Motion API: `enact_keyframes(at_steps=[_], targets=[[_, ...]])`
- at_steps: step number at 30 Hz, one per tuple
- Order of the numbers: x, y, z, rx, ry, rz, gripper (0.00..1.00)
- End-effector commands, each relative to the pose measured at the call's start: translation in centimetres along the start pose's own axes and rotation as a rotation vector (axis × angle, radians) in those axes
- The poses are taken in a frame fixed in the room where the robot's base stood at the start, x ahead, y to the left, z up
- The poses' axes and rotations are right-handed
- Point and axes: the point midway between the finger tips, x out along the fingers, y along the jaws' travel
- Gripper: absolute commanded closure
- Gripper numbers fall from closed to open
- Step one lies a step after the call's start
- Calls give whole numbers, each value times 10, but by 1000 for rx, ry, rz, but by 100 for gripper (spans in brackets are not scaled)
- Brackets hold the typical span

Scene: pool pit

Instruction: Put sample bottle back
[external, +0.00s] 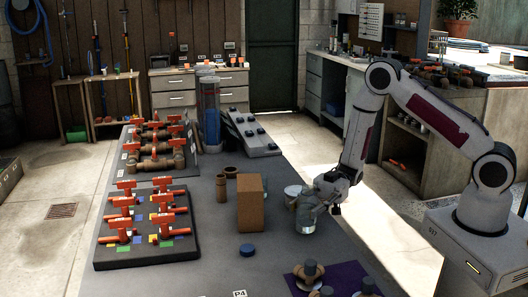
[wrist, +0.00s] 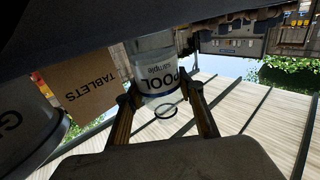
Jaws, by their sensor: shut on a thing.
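The sample bottle (external: 305,219) is clear, with a label reading "POOL sample" in the wrist view (wrist: 157,72). It is right of the brown box in the external view. My gripper (external: 318,205) is shut on the bottle, with one finger on each side of it in the wrist view (wrist: 161,95). I cannot tell whether the bottle's base touches the table. A blue round cap-like piece (external: 247,250) lies on the table in front of the box.
The brown box (external: 251,204), marked "TABLETS" in the wrist view (wrist: 88,84), stands close by. Valve racks (external: 142,252) fill the table's left side. A purple mat (external: 340,275) with fittings lies at the front. Table between is clear.

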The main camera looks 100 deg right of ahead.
Motion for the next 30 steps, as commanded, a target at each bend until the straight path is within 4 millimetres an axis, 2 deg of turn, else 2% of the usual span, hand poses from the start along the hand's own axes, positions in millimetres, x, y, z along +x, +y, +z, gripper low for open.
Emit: enact_keyframes(at_steps=[10,11,12,30], targets=[[0,0,3,0,0,0,87],[0,0,3,0,0,0,55],[0,0,3,0,0,0,46],[-4,0,0,0,0,1,46]])
